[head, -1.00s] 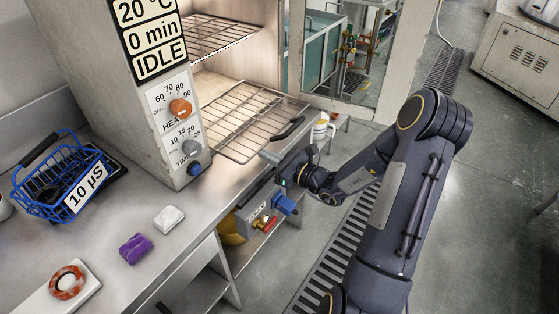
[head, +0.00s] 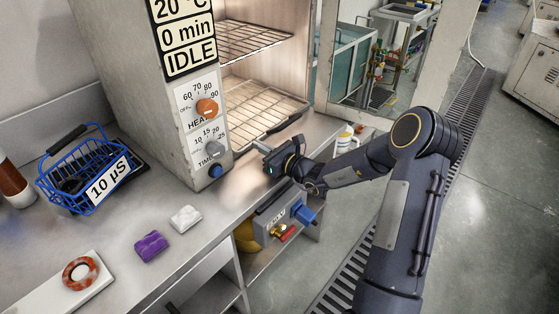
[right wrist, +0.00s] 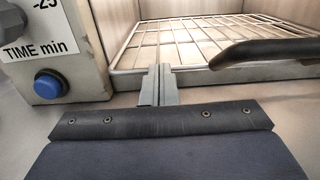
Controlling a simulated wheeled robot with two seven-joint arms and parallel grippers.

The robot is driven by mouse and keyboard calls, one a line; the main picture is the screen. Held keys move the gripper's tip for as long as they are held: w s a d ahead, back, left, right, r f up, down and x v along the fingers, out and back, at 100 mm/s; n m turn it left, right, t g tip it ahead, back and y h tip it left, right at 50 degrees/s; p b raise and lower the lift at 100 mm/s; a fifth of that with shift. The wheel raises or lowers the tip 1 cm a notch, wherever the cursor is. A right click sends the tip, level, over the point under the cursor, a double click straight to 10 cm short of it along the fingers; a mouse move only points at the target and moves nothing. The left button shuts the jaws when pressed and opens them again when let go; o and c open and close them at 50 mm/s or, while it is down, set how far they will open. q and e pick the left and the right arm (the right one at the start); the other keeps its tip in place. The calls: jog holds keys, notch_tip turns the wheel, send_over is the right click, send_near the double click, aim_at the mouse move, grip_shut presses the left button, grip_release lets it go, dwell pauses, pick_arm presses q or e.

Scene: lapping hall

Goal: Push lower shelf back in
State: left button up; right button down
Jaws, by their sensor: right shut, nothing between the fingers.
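The lower shelf (head: 262,106) is a wire rack low in the open cabinet. It also shows in the right wrist view (right wrist: 190,45), with its front rail near the cabinet's opening. A dark handle (head: 284,123) is on its front, right of my fingers in the right wrist view (right wrist: 270,49). My right gripper (head: 258,146) is shut and empty. In the right wrist view its fingertips (right wrist: 159,72) are at the front rail, left of the handle; they look to be touching it. My left gripper is not in view.
An upper wire shelf (head: 250,42) sits inside above. The control panel (head: 208,120) stands left of the opening, and the windowed door (head: 380,65) is open at right. A blue basket (head: 85,175), white block (head: 185,218) and purple block (head: 151,246) are on the bench.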

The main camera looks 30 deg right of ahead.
aim_at(243, 136)
jog(key=b+x, duration=0.1)
jog(key=x, duration=0.6)
jog(key=shift+w+a, duration=0.1)
jog(key=shift+w, duration=0.15)
